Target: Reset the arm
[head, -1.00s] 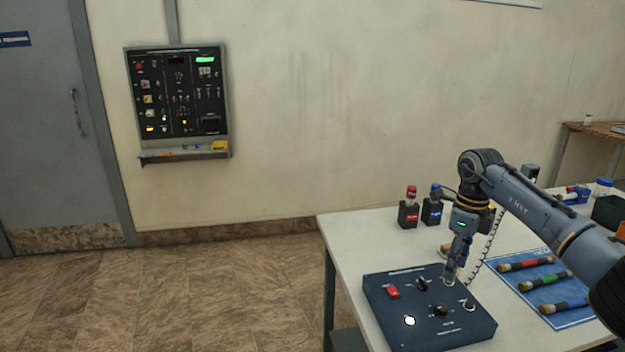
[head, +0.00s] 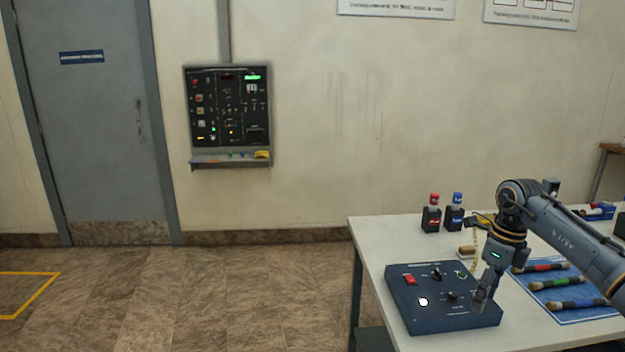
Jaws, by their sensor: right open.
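My right gripper (head: 479,300) is open and points down over the right side of the dark blue control box (head: 440,318) on the white table. I cannot tell whether its fingertips touch the box. Nothing shows between its fingers. The box carries a red switch (head: 410,280), black knobs and a lit white round button (head: 423,301). My right arm (head: 570,235) comes in from the right edge. My left gripper is not in view.
A red-topped holder (head: 432,217) and a blue-topped holder (head: 455,216) stand behind the box. A blue mat (head: 572,315) with several coloured-band cylinders lies right. A wall panel (head: 229,106) hangs beside a grey door (head: 97,115). The floor at left is clear.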

